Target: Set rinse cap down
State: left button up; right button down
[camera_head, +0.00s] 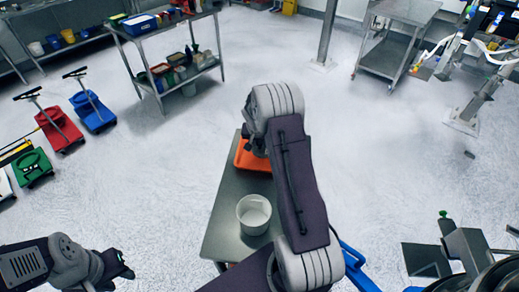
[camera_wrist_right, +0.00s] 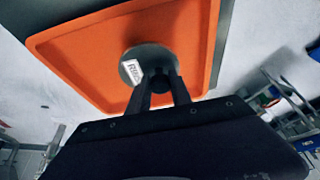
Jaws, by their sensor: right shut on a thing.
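The rinse cap (camera_wrist_right: 133,66) is a round grey disc with a white label, partly readable as "RINS", and a dark knob. In the right wrist view it is in front of the orange tray (camera_wrist_right: 85,55); I cannot tell whether it touches the tray. My right gripper (camera_wrist_right: 160,88) is shut on the cap's knob. In the head view the orange tray (camera_head: 248,161) is at the table's far end, and my right arm hides the cap and most of that gripper. My left gripper (camera_head: 124,265) is at the lower left, away from the table; its jaw opening is unclear.
A white bucket (camera_head: 254,210) stands on the grey metal table (camera_head: 228,205), nearer than the tray. Open floor lies left of the table. A shelf cart (camera_head: 170,35), red (camera_head: 60,128) and blue (camera_head: 94,110) trolleys, and another metal cart (camera_head: 400,12) stand farther off.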

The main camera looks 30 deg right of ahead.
aim_at(259, 149)
notch_tip(259, 149, down, 4)
jog(key=shift+r, duration=0.2)
jog(key=shift+f, duration=0.25)
jog(key=shift+f, duration=0.15)
jog(key=c, duration=1.2)
grip_release()
jog(key=shift+o, duration=0.2)
